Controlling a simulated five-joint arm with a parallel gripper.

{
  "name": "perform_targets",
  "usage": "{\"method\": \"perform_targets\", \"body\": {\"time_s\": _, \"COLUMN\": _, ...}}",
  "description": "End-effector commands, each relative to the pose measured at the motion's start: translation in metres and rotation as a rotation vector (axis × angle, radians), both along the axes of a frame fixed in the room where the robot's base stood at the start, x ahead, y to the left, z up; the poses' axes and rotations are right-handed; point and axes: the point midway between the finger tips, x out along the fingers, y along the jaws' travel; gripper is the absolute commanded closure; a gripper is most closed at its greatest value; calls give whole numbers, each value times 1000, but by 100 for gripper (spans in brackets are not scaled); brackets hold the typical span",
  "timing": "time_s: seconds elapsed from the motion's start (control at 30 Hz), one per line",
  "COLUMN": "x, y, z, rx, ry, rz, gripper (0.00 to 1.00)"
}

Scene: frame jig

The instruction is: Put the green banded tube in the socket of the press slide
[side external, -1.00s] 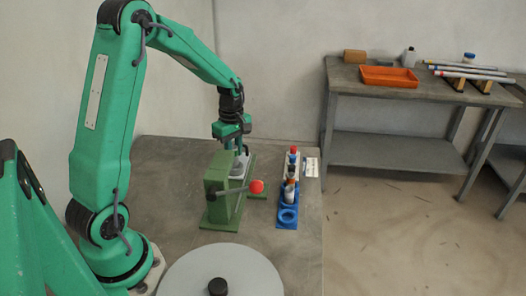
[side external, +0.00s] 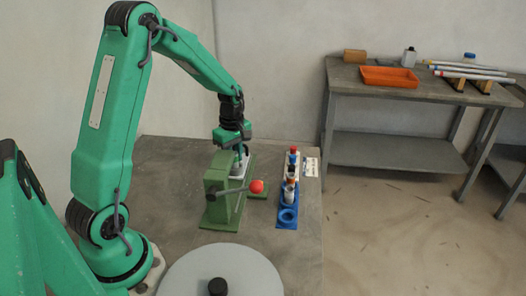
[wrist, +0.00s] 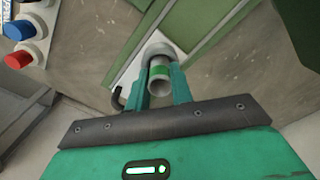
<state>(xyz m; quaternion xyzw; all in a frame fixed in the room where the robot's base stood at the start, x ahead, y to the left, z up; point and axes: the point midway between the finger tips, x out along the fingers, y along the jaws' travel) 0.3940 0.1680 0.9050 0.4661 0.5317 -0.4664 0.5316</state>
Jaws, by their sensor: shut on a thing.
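The green banded tube (wrist: 159,74) is pale grey with a green band, and its open near end faces the wrist camera. My gripper (wrist: 161,68) is shut on it, one finger on each side. In the side external view my gripper (side external: 240,150) is over the far side of the green press (side external: 217,190). In the wrist view the tube's far end lines up with the round pale socket of the press slide (wrist: 160,46). How deep it sits in the socket is hidden. The tube is hard to make out in the side external view.
A blue rack (side external: 288,215) with several capped tubes stands right of the press. The press lever with its red knob (side external: 257,186) sticks out toward the rack. A round grey disc (side external: 222,277) is at the front. A back bench holds an orange tray (side external: 389,77).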

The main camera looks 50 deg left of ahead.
Motion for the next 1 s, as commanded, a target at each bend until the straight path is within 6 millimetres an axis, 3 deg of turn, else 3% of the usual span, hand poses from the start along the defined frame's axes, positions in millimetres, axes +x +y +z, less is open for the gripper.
{"method": "perform_targets", "body": {"time_s": 0.77, "x": 0, "y": 0, "z": -9, "rx": 0, "ry": 0, "rz": 0, "gripper": 100}}
{"method": "perform_targets", "body": {"time_s": 0.8, "x": 0, "y": 0, "z": -9, "rx": 0, "ry": 0, "rz": 0, "gripper": 70}}
{"method": "perform_targets", "body": {"time_s": 0.9, "x": 0, "y": 0, "z": -8, "rx": 0, "ry": -1, "rz": 0, "gripper": 52}}
{"method": "perform_targets", "body": {"time_s": 1.0, "x": 0, "y": 0, "z": -8, "rx": 0, "ry": -1, "rz": 0, "gripper": 52}}
